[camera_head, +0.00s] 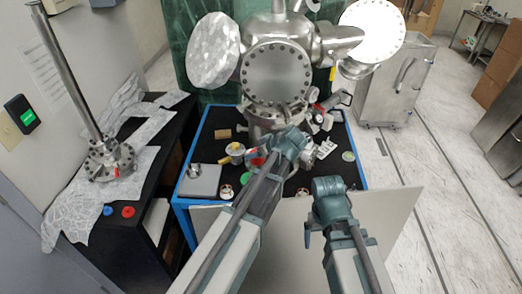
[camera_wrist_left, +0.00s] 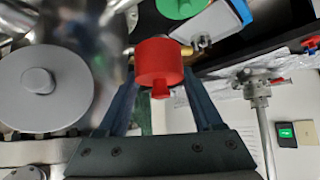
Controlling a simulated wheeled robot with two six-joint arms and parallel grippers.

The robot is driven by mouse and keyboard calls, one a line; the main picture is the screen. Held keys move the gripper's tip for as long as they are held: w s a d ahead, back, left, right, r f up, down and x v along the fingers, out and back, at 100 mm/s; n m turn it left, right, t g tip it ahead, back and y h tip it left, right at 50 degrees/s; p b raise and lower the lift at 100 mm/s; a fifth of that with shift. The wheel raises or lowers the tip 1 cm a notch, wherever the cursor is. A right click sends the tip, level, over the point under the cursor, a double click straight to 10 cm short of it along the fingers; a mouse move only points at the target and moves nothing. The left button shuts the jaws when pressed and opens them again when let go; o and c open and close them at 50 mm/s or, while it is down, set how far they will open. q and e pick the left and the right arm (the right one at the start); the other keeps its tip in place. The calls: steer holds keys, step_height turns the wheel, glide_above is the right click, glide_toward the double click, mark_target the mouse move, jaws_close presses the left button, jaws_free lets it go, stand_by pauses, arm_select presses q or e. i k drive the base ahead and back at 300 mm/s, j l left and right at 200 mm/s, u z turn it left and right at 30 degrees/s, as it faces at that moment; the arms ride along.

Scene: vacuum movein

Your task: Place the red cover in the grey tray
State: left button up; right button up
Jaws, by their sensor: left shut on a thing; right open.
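The red cover (camera_wrist_left: 160,62) is a short red cylinder with a narrower stub. It sits between the fingers of my left gripper (camera_wrist_left: 158,85), which is shut on it. In the head view a bit of the red cover (camera_head: 257,158) shows beside my left wrist, above the table; the arm hides much of the left gripper there. The grey tray (camera_head: 205,184) lies flat at the table's left front, left of the cover and apart from it. A small metal part rests on its back edge. My right gripper (camera_head: 312,230) is open and empty, low at the front right.
A large steel chamber (camera_head: 277,72) stands at the back of the blue-edged table (camera_head: 222,125). Several small parts lie around its base. A side bench at left holds a red cap (camera_head: 128,212), a blue cap (camera_head: 107,210) and a flanged steel rod (camera_head: 110,158).

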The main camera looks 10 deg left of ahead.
mark_target(200, 186)
steer(key=l, duration=0.2)
steer(key=j, duration=0.6)
steer(key=k+j+z, duration=0.1)
steer(key=j, duration=1.05)
steer(key=k+z, duration=0.05)
